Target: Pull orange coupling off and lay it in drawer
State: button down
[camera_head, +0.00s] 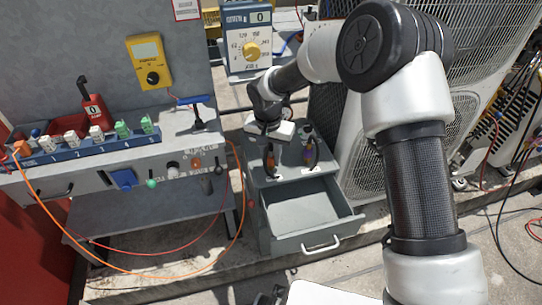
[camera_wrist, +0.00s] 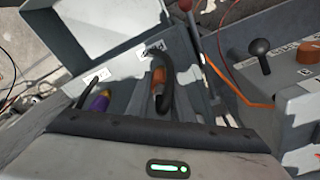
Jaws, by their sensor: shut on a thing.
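The orange coupling (camera_head: 269,160) is on top of the grey cabinet (camera_head: 262,205), with a dark curved hose at its end. It also shows in the middle of the wrist view (camera_wrist: 158,82). My gripper (camera_head: 269,142) is low over the cabinet top, shut on the orange coupling; the contact is partly hidden. Whether the coupling is still seated on its fitting cannot be told. The drawer (camera_head: 338,220) below is pulled open and looks empty; its grey wall also shows in the wrist view (camera_wrist: 60,45).
A purple coupling (camera_head: 310,153) with a dark hose stands close to the right of the orange one. At left is a bench panel (camera_head: 160,170) with plugs, knobs and a drooping orange cable (camera_head: 243,210). Condenser units (camera_head: 370,150) stand to the right.

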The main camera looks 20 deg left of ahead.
aim_at(271, 150)
jog(key=shift+r, duration=0.4)
jog(key=shift+r+p, duration=1.3)
jog(key=shift+r, duration=0.75)
